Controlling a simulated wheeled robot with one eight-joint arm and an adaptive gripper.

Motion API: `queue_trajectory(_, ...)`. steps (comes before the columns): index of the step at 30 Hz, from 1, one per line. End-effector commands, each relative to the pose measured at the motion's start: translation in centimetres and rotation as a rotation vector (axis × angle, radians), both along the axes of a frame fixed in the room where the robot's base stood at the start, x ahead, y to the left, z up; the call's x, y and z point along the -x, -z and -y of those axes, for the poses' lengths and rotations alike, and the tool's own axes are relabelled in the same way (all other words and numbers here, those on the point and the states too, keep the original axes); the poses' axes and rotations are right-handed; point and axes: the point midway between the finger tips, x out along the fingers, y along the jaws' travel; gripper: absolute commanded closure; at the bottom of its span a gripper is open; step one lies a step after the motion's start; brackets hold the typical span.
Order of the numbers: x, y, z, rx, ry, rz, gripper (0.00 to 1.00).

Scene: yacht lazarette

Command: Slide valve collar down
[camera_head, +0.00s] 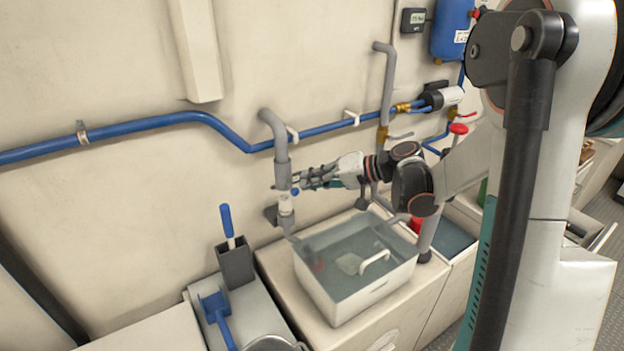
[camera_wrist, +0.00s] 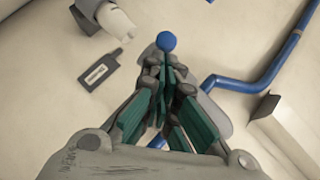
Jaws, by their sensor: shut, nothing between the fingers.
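A grey upright pipe (camera_head: 281,152) with a hooked top stands against the wall. Low on it, a thick grey sleeve, which looks like the valve collar (camera_head: 282,176), sits above a bare white section (camera_head: 286,203). A small blue ball knob (camera_head: 294,191) is at the sleeve's lower right; it also shows in the wrist view (camera_wrist: 166,41), just beyond my fingertips. My gripper (camera_head: 297,182) reaches in from the right with its fingers shut and empty. In the wrist view my gripper (camera_wrist: 166,68) points at the knob. I cannot tell whether they touch.
A white basin of water (camera_head: 345,308) stands below my gripper. A blue wall pipe (camera_head: 190,118) runs behind. A second grey pipe (camera_head: 388,85) stands to the right. A dark holder (camera_head: 235,263) and blue scoop (camera_head: 217,306) are at lower left. A dark label tag (camera_wrist: 99,72) lies near the pipe.

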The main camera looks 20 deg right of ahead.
Motion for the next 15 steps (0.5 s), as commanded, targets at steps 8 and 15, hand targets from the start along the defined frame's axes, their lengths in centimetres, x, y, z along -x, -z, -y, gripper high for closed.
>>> queue_trajectory(8, 0.0, 3.3, 0.0, 0.0, 0.0, 0.0, 1.0)
queue_trajectory(15, 0.0, 6.8, 0.0, 0.0, 0.0, 0.0, 1.0)
